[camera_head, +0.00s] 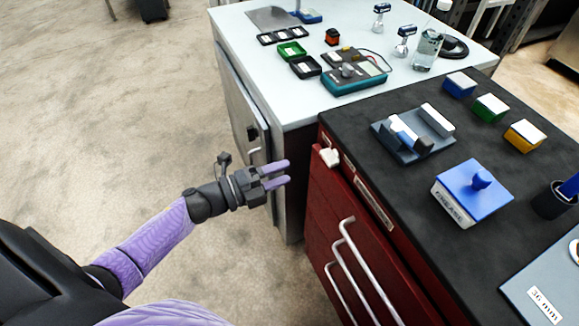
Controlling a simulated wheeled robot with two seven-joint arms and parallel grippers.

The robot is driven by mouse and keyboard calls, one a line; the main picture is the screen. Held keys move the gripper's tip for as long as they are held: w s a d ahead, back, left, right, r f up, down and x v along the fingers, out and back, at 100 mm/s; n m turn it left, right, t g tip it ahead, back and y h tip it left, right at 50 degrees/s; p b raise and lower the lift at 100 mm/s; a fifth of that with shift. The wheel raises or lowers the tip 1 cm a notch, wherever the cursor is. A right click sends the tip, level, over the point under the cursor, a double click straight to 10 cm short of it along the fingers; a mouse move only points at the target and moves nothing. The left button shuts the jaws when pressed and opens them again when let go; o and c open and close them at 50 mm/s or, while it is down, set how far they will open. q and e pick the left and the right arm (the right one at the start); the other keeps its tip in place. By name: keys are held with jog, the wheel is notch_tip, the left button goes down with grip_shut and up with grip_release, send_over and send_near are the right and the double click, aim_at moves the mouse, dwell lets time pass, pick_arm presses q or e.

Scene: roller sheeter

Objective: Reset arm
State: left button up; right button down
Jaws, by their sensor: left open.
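My left arm, with a purple sleeve and dark wrist, comes in from the lower left. My left gripper (277,174) has two purple fingers, parted and empty. It is in front of the white-topped cabinet's side and left of the red drawer cabinet (345,222), apart from the things on the tops. My right gripper is not in view.
The dark top (372,113) holds a grey-blue fixture (383,127), a blue block with a knob (473,190) and small blue, green and yellow boxes. The white table (257,70) holds a teal meter (355,83) and small trays. Drawer handles (345,255) stick out. Open floor (110,130) lies left.

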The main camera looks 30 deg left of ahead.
pick_arm(q)
jog(key=s+a+f+n+g+y, duration=0.2)
jog(key=s+f+n+y, duration=0.4)
jog(key=f, duration=0.4)
jog(key=s+a+f+n+g+y, duration=0.1)
jog(key=s+a+f+n+y, duration=0.15)
jog(key=f+n, duration=0.6)
jog(key=s+d+f+n+g+y, duration=0.1)
jog(key=s+f+n+g, duration=0.3)
jog(key=s, duration=1)
jog(key=s+d+f+n+g+y, duration=0.2)
jog(key=s+d+f+n+g, duration=0.2)
jog(key=s, duration=1.1)
notch_tip(320, 180, down, 5)
jog(key=g, duration=0.3)
jog(key=shift+f, duration=0.15)
jog(key=shift+s, duration=0.1)
